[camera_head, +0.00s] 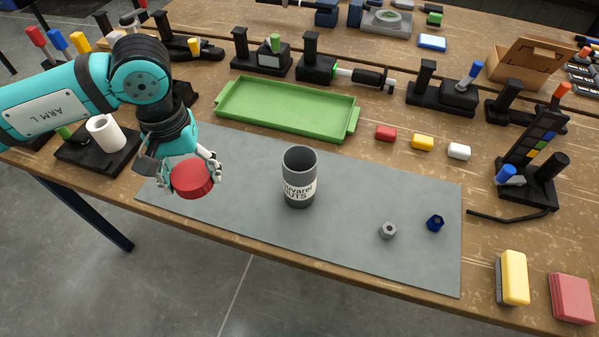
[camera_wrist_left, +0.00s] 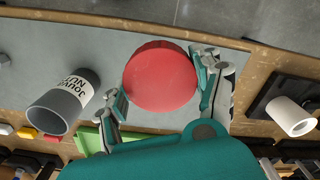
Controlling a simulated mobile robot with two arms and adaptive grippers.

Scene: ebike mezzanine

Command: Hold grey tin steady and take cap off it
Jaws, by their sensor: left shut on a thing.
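The grey tin (camera_head: 299,180) stands upright and open-topped on the grey mat (camera_head: 240,235), its printed label facing the front. It also shows in the left wrist view (camera_wrist_left: 62,103). The red cap (camera_head: 193,180) is off the tin, held to its left above the mat's left part. My left gripper (camera_head: 190,172) is shut on the cap, with a finger on either side of it, as the left wrist view also shows for the cap (camera_wrist_left: 160,77). My right gripper is in neither view, and nothing holds the tin.
A grey nut (camera_head: 388,231) and a blue nut (camera_head: 436,223) lie on the mat's right part. A green tray (camera_head: 285,122) sits behind the mat. Red, yellow and white small blocks lie right of the tray. A white cylinder (camera_head: 105,133) on a black stand is left of my gripper.

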